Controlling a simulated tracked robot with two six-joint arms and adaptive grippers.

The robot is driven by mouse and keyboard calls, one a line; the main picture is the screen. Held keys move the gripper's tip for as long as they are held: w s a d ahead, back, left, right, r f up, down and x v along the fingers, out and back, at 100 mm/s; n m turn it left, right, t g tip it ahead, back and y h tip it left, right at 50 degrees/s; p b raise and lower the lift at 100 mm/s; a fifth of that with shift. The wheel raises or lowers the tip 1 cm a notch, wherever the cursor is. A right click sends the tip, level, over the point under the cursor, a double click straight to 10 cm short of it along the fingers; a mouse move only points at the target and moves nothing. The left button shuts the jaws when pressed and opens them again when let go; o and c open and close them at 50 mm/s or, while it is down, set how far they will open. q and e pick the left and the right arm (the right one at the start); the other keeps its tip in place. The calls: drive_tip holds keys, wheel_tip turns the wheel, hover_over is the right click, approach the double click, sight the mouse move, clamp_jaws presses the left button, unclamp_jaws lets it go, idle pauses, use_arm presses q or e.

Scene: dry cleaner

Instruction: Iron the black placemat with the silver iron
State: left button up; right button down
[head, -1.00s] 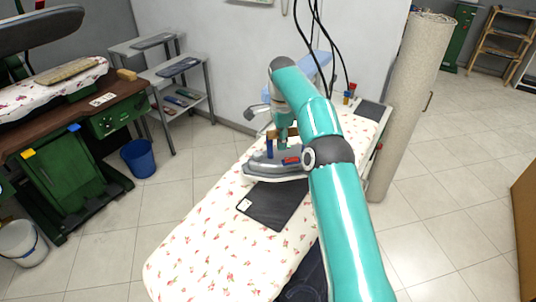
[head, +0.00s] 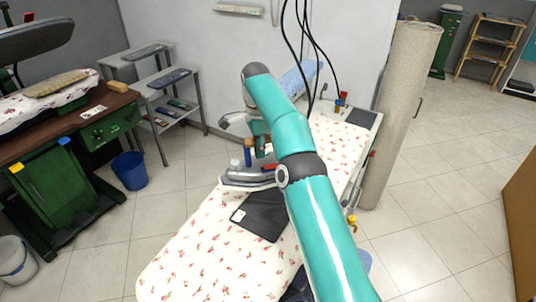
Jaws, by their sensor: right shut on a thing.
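The black placemat (head: 262,217) lies flat on the floral ironing board (head: 205,240), with a small white tag at its left corner. The silver iron (head: 240,181) is just beyond the placemat's far edge. My right gripper (head: 262,152) is shut on the iron's handle from above. The arm hides part of the iron and the right side of the placemat. I cannot tell whether the iron's sole touches the cloth. My left gripper is not in view.
A dark pad (head: 361,117) lies at the board's far end, near small coloured bottles (head: 341,101). Black cables hang above. A rolled carpet (head: 402,110) stands right of the board. A blue bucket (head: 131,169) and grey shelves (head: 165,85) are at left.

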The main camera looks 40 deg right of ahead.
drive_tip(key=shift+w+a+r, duration=0.4)
drive_tip(key=shift+a+r, duration=0.2)
drive_tip(key=shift+a, duration=0.2)
drive_tip(key=a+n+b, duration=0.1)
drive_tip(key=a+n, duration=0.6)
drive_tip(key=a, duration=1.6)
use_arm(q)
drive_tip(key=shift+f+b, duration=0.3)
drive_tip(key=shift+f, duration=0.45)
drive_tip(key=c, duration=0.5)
use_arm(e)
drive_tip(key=s+a+f+n, duration=0.3)
drive_tip(key=a+f+n, duration=0.1)
drive_tip(key=a+n, duration=0.3)
drive_tip(key=s+a+f+n, duration=0.3)
drive_tip(key=a+f+n, duration=0.2)
drive_tip(key=a+n, duration=0.2)
drive_tip(key=shift+s+a+n+t, duration=0.2)
drive_tip(key=shift+n+t, duration=0.1)
drive_tip(key=shift+n, duration=0.7)
drive_tip(key=shift+f, duration=0.1)
